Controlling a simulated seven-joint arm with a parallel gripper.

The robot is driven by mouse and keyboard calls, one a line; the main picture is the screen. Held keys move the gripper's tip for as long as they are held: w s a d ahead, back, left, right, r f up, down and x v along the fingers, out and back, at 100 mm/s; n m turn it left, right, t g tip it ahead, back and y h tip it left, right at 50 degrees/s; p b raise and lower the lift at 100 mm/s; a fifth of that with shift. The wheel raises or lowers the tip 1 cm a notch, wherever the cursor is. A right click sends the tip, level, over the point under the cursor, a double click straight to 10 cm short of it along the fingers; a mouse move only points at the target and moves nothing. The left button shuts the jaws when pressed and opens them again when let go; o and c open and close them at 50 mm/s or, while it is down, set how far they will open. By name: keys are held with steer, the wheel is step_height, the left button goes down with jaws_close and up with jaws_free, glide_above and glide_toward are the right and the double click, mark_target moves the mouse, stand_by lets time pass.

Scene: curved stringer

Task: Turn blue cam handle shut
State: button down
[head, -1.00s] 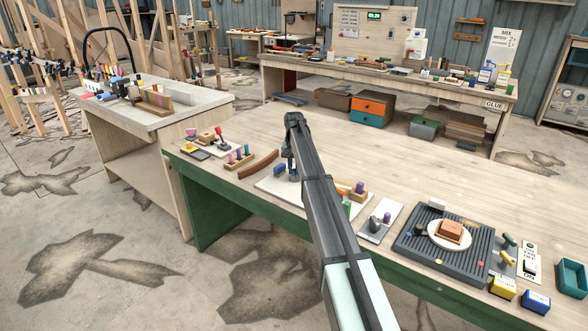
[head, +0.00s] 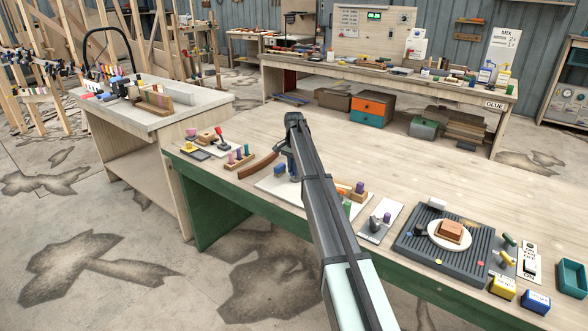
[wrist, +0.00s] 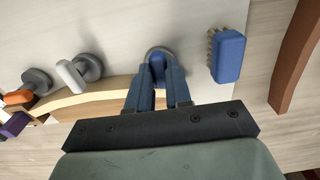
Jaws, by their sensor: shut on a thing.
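The blue cam handle (wrist: 157,68) stands on a round grey base on the white board (wrist: 125,35) in the wrist view. My gripper (wrist: 158,78) has its two blue fingers on either side of the handle and is shut on it. The fingers hide part of the handle. A pale curved wooden strip (wrist: 105,106) lies just below it, partly behind the fingers. In the head view my gripper (head: 292,172) is low over the white board, and my arm hides much of that area; the handle cannot be made out there.
A blue brush (wrist: 228,55) lies close to the right of my gripper. A white cam handle (wrist: 72,76) and an orange one (wrist: 18,97) are to the left. A brown curved strip (wrist: 297,55) lies at the far right.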

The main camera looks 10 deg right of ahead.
stand_by(0.3)
steer(key=c, duration=1.3)
jaws_free()
step_height(320, 180, up, 14)
steer(key=shift+f, duration=0.1)
